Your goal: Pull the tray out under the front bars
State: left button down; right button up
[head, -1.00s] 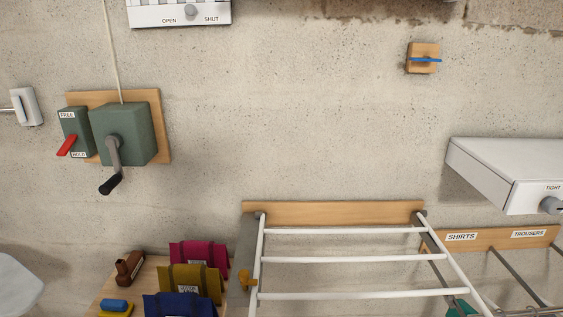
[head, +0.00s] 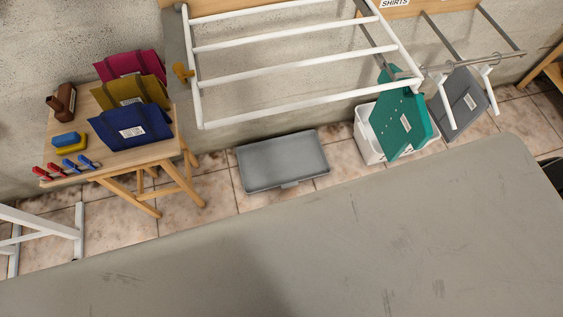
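A shallow grey tray (head: 283,162) lies on the tiled floor near the wall, in the middle of the head view. It has a raised rim and a small tab on its near edge. A white rack of several bars (head: 290,62) stands out from the wall above it. The front bar (head: 305,105) is the lowest in the picture, and the tray shows just below it. Neither of my grippers is in view.
A wooden folding table (head: 150,158) at left holds magenta, olive and blue bags, clips and small blocks. A white bin (head: 367,140) with a teal board (head: 402,118) stands right of the tray. A grey surface (head: 300,245) fills the foreground. A white frame (head: 60,228) stands lower left.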

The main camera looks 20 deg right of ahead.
aim_at(284, 161)
jog(key=l+u, duration=0.15)
jog(key=u, duration=1.85)
jog(key=k+l, duration=0.3)
jog(key=l, duration=0.15)
jog(key=k+l, duration=0.3)
jog(key=l, duration=0.15)
jog(key=k+l, duration=0.3)
jog(key=l, duration=0.15)
